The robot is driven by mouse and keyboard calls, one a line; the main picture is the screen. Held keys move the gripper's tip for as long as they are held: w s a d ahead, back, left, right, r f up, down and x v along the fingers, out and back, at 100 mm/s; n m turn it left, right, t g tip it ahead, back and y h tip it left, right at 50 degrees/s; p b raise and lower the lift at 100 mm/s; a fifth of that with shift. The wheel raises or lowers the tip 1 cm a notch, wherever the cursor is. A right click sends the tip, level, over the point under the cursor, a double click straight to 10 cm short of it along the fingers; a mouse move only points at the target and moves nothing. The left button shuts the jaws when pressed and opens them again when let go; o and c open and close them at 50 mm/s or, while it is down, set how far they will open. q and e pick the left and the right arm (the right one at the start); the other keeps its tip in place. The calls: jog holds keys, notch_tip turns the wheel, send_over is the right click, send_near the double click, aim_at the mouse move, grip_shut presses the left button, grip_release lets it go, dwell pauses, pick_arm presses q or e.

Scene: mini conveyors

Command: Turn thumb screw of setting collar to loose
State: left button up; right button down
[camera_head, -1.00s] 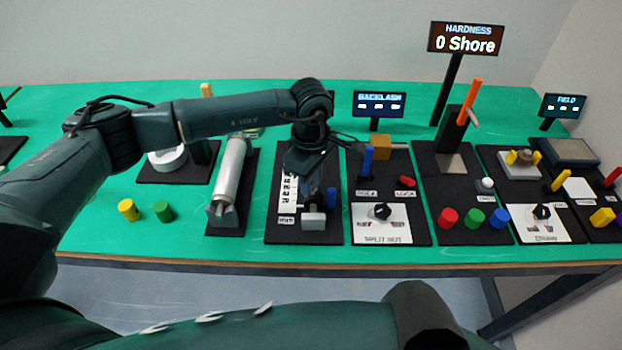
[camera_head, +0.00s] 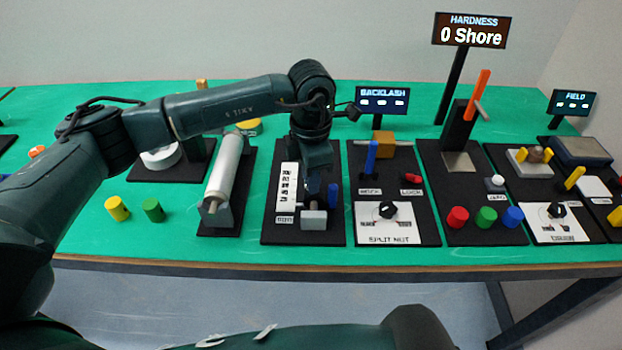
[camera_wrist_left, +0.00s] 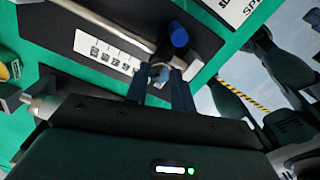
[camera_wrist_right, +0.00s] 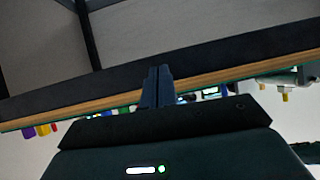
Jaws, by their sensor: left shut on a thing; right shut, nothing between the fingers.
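The setting collar station stands on a black base plate (camera_head: 268,225) in the head view, with a white scale strip (camera_head: 288,187), a grey block (camera_head: 313,221) and a blue upright peg (camera_head: 333,192). The left wrist view shows the scale strip (camera_wrist_left: 108,50), a grey rod (camera_wrist_left: 105,22) and the blue peg (camera_wrist_left: 178,38). My left gripper (camera_wrist_left: 161,80) is shut on a small grey-blue round piece (camera_wrist_left: 160,71), apparently the thumb screw; its fingers hide much of it and the collar. My right gripper (camera_wrist_right: 158,78) is shut and empty, away from the station.
A silver roller (camera_head: 224,172) stands left of the station, with yellow (camera_head: 117,208) and green (camera_head: 153,210) cylinders further left. In the right wrist view, the table edge (camera_wrist_right: 230,74) crosses beyond the fingers.

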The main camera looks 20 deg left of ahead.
pick_arm(q)
jog(key=n+b, duration=0.1)
jog(key=n, duration=0.2)
jog(key=shift+f, duration=0.1)
jog(key=n+b, duration=0.1)
jog(key=n, duration=0.2)
jog(key=shift+n, duration=0.3)
jog(key=n+b, duration=0.1)
jog(key=n, duration=0.3)
jog(key=shift+n+b, duration=0.3)
jog(key=shift+n, duration=0.2)
pick_arm(e)
jog(key=shift+w+a+f+m+t, duration=0.15)
jog(key=shift+w+f, duration=0.05)
jog(key=shift+f, duration=0.25)
jog(key=shift+w+a+f+m+t, duration=0.15)
jog(key=shift+f, duration=0.25)
pick_arm(q)
jog(key=shift+n, duration=0.3)
pick_arm(e)
jog(key=shift+s+f, duration=0.1)
pick_arm(q)
jog(key=o, duration=1)
jog(key=shift+r, duration=0.2)
notch_tip(320, 180, up, 13)
jog(key=shift+b, duration=0.35)
pick_arm(e)
jog(key=shift+f, duration=0.2)
